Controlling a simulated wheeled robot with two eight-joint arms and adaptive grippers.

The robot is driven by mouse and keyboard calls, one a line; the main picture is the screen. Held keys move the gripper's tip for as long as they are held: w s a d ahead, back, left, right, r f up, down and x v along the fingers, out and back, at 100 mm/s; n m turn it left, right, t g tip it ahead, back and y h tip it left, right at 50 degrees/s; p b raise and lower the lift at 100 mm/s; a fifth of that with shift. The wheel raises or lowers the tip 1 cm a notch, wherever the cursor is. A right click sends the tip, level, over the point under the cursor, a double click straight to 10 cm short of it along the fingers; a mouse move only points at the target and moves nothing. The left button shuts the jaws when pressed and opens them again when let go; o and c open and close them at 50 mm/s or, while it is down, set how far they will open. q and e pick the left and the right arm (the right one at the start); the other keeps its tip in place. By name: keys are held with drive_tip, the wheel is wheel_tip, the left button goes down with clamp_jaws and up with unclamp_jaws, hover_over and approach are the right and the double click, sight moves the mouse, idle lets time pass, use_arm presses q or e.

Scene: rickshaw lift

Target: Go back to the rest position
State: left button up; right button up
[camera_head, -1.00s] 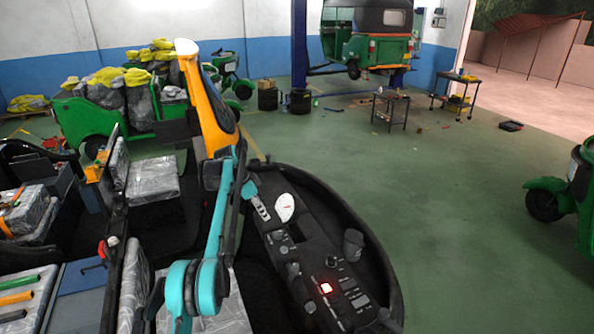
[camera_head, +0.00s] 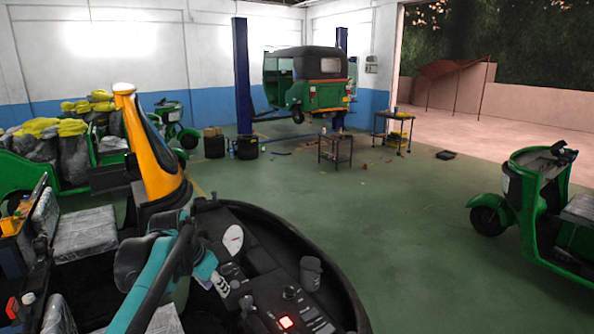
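My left arm, teal and black, comes in from the bottom left of the head view. My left gripper (camera_head: 221,286) is at the lower middle, over the black control console (camera_head: 262,262) and beside its white oval part. It is small and partly behind the arm, so its opening cannot be made out, and I see nothing clearly held in it. My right gripper is not in view. A green rickshaw (camera_head: 307,90) is raised between blue lift posts (camera_head: 243,75) at the back.
An orange-yellow column (camera_head: 150,150) stands close, left of centre. A grey cup (camera_head: 311,272) and a lit red button (camera_head: 286,322) are on the console. Another green rickshaw (camera_head: 525,205) is at the right. A small table (camera_head: 335,148) stands near the lift. The green floor between is mostly clear.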

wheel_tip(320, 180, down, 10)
drive_tip(key=b, duration=0.9)
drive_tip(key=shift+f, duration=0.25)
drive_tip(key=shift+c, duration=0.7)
use_arm(q)
drive_tip(key=s+d+f+n+t+y, duration=0.1)
drive_tip(key=s+f+n, duration=0.3)
drive_tip(key=s+f, duration=1.8)
drive_tip(key=shift+s+d+f+n+t, duration=0.4)
drive_tip(key=shift+s+d+t, duration=0.3)
drive_tip(key=shift+s, duration=0.55)
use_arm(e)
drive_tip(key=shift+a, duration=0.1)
